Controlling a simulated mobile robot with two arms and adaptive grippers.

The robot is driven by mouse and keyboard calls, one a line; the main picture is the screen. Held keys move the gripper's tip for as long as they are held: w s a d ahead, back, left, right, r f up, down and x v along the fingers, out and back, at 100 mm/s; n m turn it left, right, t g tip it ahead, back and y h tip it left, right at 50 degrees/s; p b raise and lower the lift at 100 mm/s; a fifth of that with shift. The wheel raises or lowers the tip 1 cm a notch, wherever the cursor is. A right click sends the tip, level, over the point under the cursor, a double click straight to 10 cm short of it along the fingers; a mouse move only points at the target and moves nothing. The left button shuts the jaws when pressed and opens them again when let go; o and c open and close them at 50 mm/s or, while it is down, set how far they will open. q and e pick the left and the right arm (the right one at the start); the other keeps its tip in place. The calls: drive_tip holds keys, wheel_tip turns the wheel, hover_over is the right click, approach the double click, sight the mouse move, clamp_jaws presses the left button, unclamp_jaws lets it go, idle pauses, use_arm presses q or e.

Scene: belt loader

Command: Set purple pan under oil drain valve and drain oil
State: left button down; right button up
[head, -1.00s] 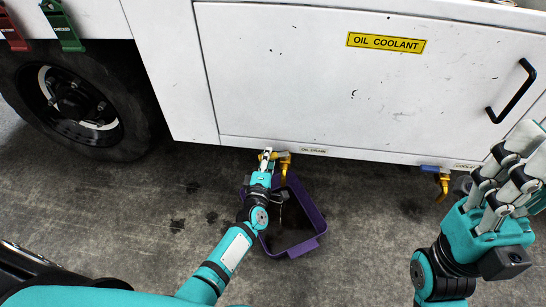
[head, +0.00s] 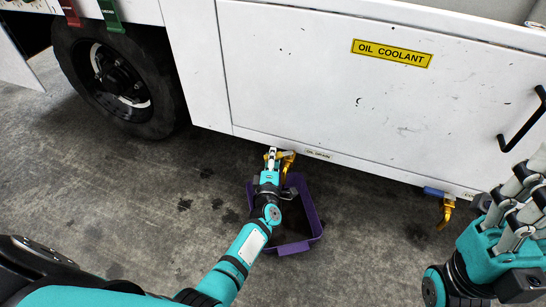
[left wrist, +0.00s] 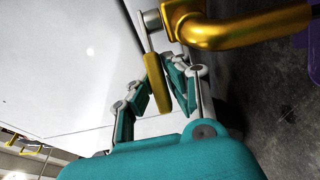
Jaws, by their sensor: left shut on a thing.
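The purple pan (head: 309,220) sits on the floor under the brass oil drain valve (head: 287,158), at the lower edge of the white vehicle panel. Its inside looks dark. My left gripper (head: 272,158) is at the valve. In the left wrist view its fingers (left wrist: 160,88) are shut on the yellow valve handle (left wrist: 157,84), beside the brass valve pipe (left wrist: 240,27). Whether oil flows I cannot tell. My right gripper (head: 510,200) is at the right edge with its fingers spread, empty, and apart from the vehicle.
A second brass valve with a blue handle (head: 434,191) hangs at the right. A black wheel (head: 118,82) stands at the left. The white panel carries an OIL COOLANT label (head: 391,53) and a black door handle (head: 523,120). The floor in front of the pan is clear.

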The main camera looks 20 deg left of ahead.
use_arm(q)
drive_tip(key=c, duration=1.3)
unclamp_jaws()
drive_tip(key=v, duration=0.7)
drive_tip(key=shift+s+d+r, duration=0.1)
drive_tip(key=shift+s, duration=0.15)
drive_tip(key=shift+c, duration=0.5)
